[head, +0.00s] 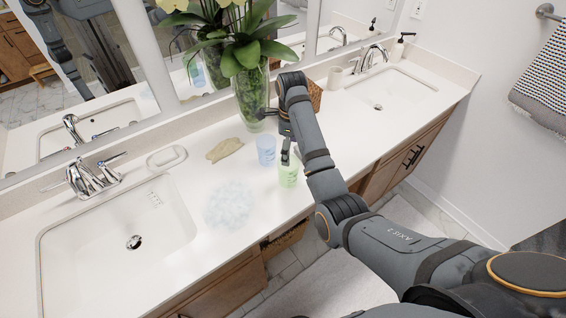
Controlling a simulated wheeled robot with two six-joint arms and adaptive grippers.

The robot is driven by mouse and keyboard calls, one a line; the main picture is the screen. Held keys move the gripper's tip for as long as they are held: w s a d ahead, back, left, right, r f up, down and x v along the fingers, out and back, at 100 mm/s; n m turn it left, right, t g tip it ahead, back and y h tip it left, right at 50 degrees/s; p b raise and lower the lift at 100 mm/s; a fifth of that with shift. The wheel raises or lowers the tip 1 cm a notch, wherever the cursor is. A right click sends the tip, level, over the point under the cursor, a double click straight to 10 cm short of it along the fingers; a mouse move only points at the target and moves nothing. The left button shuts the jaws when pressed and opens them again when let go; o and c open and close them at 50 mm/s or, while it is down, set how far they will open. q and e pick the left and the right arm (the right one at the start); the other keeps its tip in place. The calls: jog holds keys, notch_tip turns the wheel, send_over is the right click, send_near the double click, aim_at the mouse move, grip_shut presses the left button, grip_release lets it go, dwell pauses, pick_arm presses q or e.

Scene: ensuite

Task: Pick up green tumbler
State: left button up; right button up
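The green tumbler (288,176) stands upright on the white counter near its front edge, pale and translucent. My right gripper (287,153) is over the tumbler, and its dark lower parts overlap the tumbler's upper part in the head view. The fingers are small and partly hidden by my own wrist, so I cannot tell whether they are open or shut, or whether they touch the tumbler. My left gripper is not directly in view.
A blue tumbler (266,150) stands just left of the green one. A glass vase (250,95) with a plant is behind. A yellowish cloth or sponge (224,150), a soap dish (166,158) and a sink (120,245) lie left. A woven box (315,95) is behind my arm.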

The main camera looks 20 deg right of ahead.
aim_at(288, 173)
jog(key=f, duration=0.2)
jog(key=s+f+p, duration=0.1)
jog(key=f, duration=0.1)
jog(key=shift+f, duration=0.4)
jog(key=shift+s+a+f+p, duration=0.15)
jog(key=shift+a+f+p, duration=0.05)
jog(key=shift+f+p, duration=0.35)
jog(key=shift+s+a+f+p, duration=0.15)
jog(key=shift+f+p, duration=0.25)
jog(key=shift+f, duration=0.15)
notch_tip(288, 173, down, 3)
jog(key=shift+r, duration=0.1)
pick_arm(q)
jog(key=s+r, duration=0.2)
jog(key=s, duration=0.1)
jog(key=shift+s+r, duration=0.3)
jog(key=shift+r, duration=0.1)
pick_arm(e)
jog(key=c, duration=1.2)
jog(key=shift+c, duration=0.2)
